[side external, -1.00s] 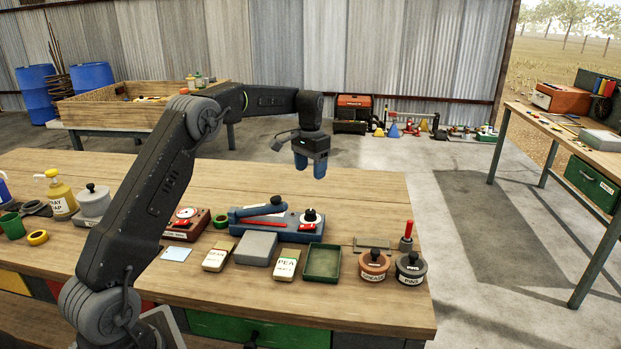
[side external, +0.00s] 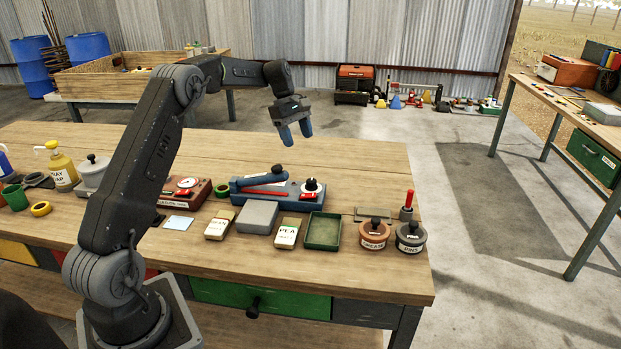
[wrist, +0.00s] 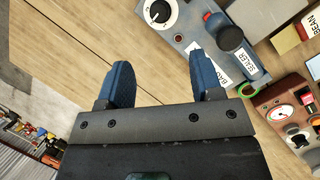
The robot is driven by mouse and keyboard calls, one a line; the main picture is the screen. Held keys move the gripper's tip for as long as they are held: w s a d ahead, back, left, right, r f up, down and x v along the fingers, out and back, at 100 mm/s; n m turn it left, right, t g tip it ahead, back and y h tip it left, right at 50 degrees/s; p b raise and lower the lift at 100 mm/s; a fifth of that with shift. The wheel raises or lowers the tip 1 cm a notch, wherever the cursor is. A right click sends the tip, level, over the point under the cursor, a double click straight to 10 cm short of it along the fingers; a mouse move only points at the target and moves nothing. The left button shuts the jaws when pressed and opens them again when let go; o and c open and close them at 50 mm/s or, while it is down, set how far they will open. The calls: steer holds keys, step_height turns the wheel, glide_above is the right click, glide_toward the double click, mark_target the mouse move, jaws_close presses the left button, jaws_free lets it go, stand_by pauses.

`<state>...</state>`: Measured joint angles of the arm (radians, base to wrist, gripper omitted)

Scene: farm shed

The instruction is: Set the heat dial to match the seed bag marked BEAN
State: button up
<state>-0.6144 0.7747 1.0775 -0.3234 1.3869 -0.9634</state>
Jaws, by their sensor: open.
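The blue sealer (side external: 278,191) lies on the wooden bench, with a lever and a round heat dial (side external: 311,188) at its right end. In the wrist view the dial (wrist: 158,13) has a black knob on a white face; its setting is too small to read surely. The bag marked BEAN (side external: 219,224) lies in front of the sealer, left of a grey block; part of it shows in the wrist view (wrist: 310,27). The bag marked PEA (side external: 288,233) lies right of that block. My gripper (side external: 295,138) is open and empty, above and behind the sealer, apart from the dial.
A red-brown gauge box (side external: 187,192) stands left of the sealer. A green tray (side external: 323,231) and lidded pots marked GREASE (side external: 374,234) and PINS (side external: 410,237) stand to the right. A red-handled tool (side external: 407,205) stands upright near them. The bench behind the sealer is clear.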

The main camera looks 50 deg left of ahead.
mark_target(311, 180)
steer(key=d+f+n, duration=0.1)
steer(key=f, duration=0.3)
steer(key=w+d+f+n, duration=0.1)
steer(key=f, duration=0.3)
steer(key=d+f+n, duration=0.1)
steer(key=d+f, duration=0.1)
steer(key=f, duration=0.2)
steer(key=shift+w+f+n+t, duration=0.3)
steer(key=shift+w+f, duration=0.05)
steer(key=shift+f, duration=0.05)
steer(key=shift+h, duration=0.3)
steer(key=c, duration=0.9)
steer(key=shift+o, duration=0.2)
